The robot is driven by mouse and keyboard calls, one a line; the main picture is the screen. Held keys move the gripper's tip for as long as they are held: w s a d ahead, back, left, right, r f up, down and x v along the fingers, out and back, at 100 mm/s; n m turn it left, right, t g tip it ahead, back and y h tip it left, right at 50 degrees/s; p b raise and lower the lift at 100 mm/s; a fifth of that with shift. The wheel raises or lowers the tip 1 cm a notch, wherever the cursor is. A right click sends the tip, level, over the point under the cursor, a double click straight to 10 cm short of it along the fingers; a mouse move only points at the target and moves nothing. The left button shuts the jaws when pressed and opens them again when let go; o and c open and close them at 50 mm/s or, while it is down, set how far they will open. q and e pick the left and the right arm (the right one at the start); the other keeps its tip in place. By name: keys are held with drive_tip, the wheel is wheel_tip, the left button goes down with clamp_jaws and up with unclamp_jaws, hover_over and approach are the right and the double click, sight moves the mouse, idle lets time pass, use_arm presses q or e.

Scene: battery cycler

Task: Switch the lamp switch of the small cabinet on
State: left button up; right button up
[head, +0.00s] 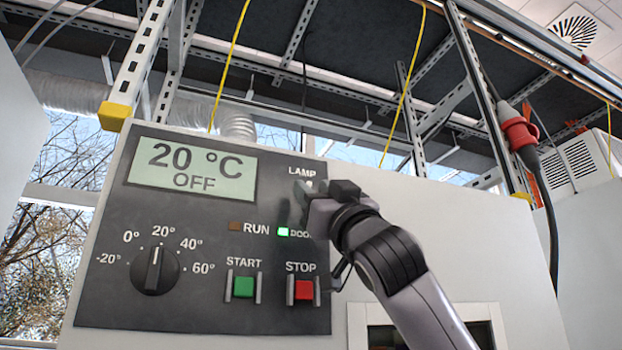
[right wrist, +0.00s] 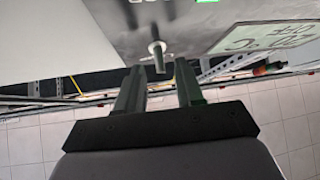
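The small cabinet's dark control panel (head: 200,310) faces me, with the label LAMP at its upper right. The lamp switch (right wrist: 157,50) is a small pale metal lever sticking out of the panel in the right wrist view. In the head view my right gripper (head: 318,188) is in front of it and hides most of it. My right gripper (right wrist: 158,76) is open in the wrist view, its two fingers apart and empty, with the lever ahead of the gap between the fingertips. I cannot tell whether the lever touches a finger or which way it is set. My left gripper is out of view.
The display (head: 190,168) reads 20 °C OFF. The green DOOR light (head: 283,232) is lit; the RUN light (head: 234,226) looks dark. Below are the temperature knob (head: 155,270), green START button (head: 244,287) and red STOP button (head: 304,290). A red plug (head: 519,133) hangs at right.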

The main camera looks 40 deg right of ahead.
drive_tip(key=shift+x, duration=0.8)
clamp_jaws()
